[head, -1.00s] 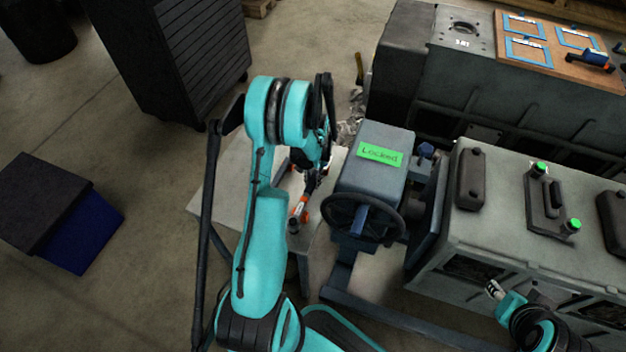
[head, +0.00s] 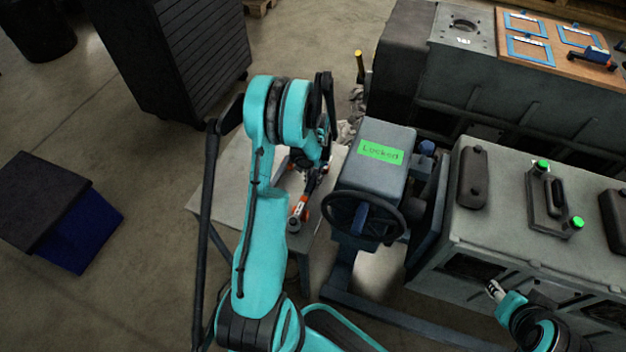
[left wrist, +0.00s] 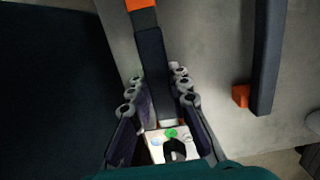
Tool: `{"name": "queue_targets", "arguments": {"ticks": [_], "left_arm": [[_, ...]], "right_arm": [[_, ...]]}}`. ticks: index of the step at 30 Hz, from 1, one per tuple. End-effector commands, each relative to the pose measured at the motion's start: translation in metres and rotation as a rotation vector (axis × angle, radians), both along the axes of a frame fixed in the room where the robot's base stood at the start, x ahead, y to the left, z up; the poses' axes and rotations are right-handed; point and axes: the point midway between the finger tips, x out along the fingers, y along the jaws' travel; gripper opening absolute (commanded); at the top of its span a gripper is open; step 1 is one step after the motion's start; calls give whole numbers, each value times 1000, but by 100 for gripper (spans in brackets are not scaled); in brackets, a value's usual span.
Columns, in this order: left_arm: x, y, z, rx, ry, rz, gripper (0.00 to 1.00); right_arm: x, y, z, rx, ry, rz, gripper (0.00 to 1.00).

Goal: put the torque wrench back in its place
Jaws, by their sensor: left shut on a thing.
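My left gripper (head: 318,172) is over the small grey table (head: 232,180), partly hidden behind my own arm in the head view. The torque wrench (head: 298,212) shows there as a dark bar with orange parts and a grey end, reaching toward the near side of the table. In the left wrist view, the fingers of my left gripper (left wrist: 158,98) are closed around the wrench's dark shaft (left wrist: 152,62), which has an orange section at the top. I cannot tell whether the wrench touches the table. My right gripper (head: 494,289) shows only as a small tip at lower right.
A dark bar with an orange block (left wrist: 241,95) is right of the wrench in the left wrist view. An engine stand with a handwheel (head: 365,217) and green label is close right of the table.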

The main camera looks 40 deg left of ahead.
Motion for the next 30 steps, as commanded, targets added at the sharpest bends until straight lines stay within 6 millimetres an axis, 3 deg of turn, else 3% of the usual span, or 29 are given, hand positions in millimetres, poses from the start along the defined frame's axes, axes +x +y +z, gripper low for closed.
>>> {"name": "queue_targets", "arguments": {"ticks": [13,14,15,17,26,30], "left_arm": [[0,0,-18,0,1,0,0],[0,0,-18,0,1,0,20],[0,0,-17,0,1,0,31],[0,0,-16,0,1,0,42],[0,0,-16,0,-1,0,42],[2,1,-3,0,0,0,42]], "right_arm": [[0,0,-16,0,0,0,40],[0,0,-16,0,0,0,40],[0,0,-15,0,0,0,40],[0,0,-15,0,0,0,40],[0,0,-15,0,0,0,40],[0,0,-15,0,0,0,40]]}}
